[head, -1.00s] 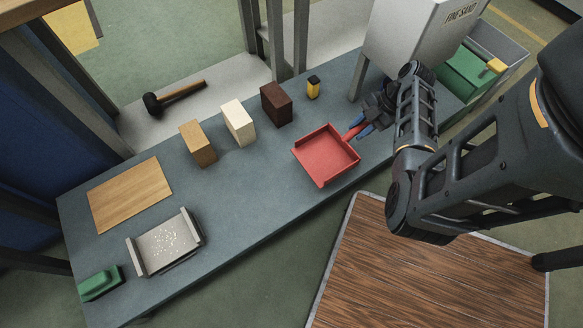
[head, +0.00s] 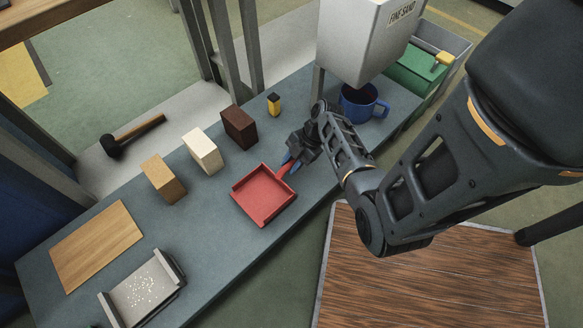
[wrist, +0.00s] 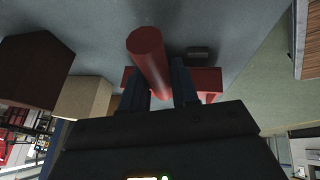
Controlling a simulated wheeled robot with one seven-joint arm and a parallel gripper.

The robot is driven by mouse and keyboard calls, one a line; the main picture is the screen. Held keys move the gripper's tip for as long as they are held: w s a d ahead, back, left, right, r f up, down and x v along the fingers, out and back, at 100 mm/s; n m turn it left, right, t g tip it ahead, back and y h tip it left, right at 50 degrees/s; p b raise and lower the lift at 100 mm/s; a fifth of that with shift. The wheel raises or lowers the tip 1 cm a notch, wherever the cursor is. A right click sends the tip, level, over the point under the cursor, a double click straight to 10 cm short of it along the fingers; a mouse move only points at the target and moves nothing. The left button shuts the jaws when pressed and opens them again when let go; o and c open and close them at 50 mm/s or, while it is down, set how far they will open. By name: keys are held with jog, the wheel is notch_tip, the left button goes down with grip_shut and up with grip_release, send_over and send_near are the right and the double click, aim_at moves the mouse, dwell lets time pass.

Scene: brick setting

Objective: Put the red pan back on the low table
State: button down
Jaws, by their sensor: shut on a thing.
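The red pan (head: 263,197) is a shallow square tray with raised walls and a short red handle. It is over the blue-grey bench (head: 215,235), near its front edge; I cannot tell whether it touches the top. My gripper (head: 290,162) is shut on the handle, at the pan's upper right. In the wrist view the round red handle (wrist: 149,58) stands between the two fingers (wrist: 163,88), with part of the pan behind them. The low table (head: 420,275) has a brown wood-grain top with a pale rim and stands at the lower right. Its visible top is bare.
A brown block (head: 239,127), a cream block (head: 203,151), a tan block (head: 163,179) and a yellow-black item (head: 273,104) stand behind the pan. A blue mug (head: 360,103) is under the sand hopper (head: 365,40). A board (head: 97,246) and speckled tray (head: 144,290) lie left.

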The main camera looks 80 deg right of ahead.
jog(key=shift+f, duration=1.1)
jog(key=shift+f+b, duration=0.2)
jog(key=shift+b, duration=0.2)
jog(key=c, duration=0.8)
grip_release()
jog(key=shift+r, duration=0.1)
jog(key=shift+c, duration=0.2)
